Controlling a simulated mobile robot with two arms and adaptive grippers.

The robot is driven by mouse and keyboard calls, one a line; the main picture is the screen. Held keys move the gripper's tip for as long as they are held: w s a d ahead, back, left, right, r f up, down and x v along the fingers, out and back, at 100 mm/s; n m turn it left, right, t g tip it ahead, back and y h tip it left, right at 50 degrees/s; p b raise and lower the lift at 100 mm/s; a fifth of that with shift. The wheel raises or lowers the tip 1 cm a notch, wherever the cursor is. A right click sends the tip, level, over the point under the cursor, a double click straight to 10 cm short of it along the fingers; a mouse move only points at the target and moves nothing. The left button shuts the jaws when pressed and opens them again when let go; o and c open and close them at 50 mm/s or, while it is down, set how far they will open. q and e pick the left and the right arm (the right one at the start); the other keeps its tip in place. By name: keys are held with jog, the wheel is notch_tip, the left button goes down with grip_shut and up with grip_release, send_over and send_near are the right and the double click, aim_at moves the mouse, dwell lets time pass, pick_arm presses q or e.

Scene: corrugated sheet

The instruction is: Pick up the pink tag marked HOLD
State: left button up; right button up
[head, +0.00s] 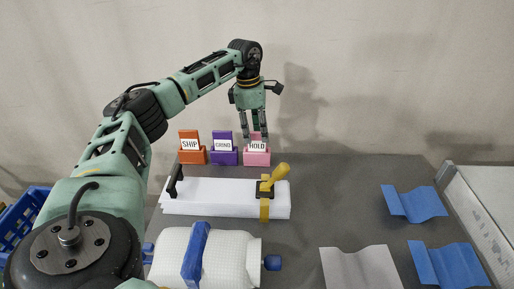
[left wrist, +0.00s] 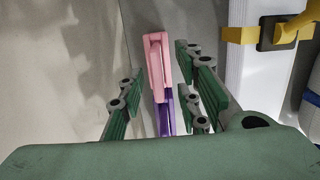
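The pink tag marked HOLD (head: 258,146) stands upright in a pink holder (head: 257,158) at the back of the table, the rightmost of a row of three. My left gripper (head: 254,138) is open and hangs pointing down at the pink tag, its fingers overlapping the tag's top in the head view. In the left wrist view the pink tag and holder (left wrist: 157,62) show beyond and between the open fingers (left wrist: 155,105); contact cannot be told. My right gripper is not in view.
An orange SHIP tag (head: 189,145) and a purple tag (head: 223,146) stand left of the pink one. A white stack with a yellow-handled clamp (head: 272,178) lies in front. A white roll (head: 225,260), blue corrugated sheets (head: 414,203) and a grey sheet (head: 360,268) lie nearer.

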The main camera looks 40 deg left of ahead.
aim_at(257, 140)
pick_arm(q)
jog(key=f, duration=0.4)
jog(key=shift+w+f, duration=0.15)
jog(key=shift+w, duration=0.05)
jog(key=shift+c, duration=0.3)
grip_shut()
